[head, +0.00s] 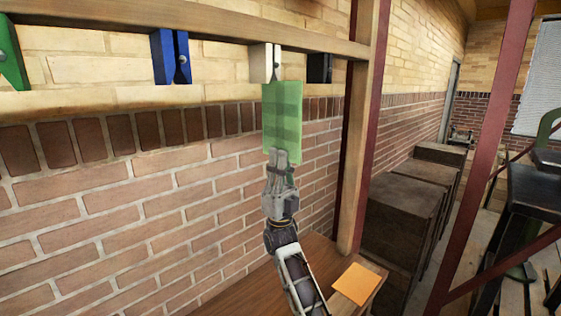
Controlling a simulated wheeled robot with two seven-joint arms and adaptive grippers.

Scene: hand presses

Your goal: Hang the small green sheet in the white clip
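The small green sheet (285,118) is upright, with its top edge at the lower end of the white clip (262,64). I cannot tell whether the sheet's top is between the clip's jaws or just in front of them. My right gripper (279,156) is at the sheet's bottom edge, shut on it from below. The white clip is fixed to a wooden rail (215,22). My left gripper is not in the head view.
A green clip (10,55), a blue clip (171,57) and a black clip (319,68) hang on the same rail. A wooden post (363,130) stands right of the sheet. An orange sheet (357,283) lies on the wooden table (237,293) below. Dark crates (403,215) stand beyond.

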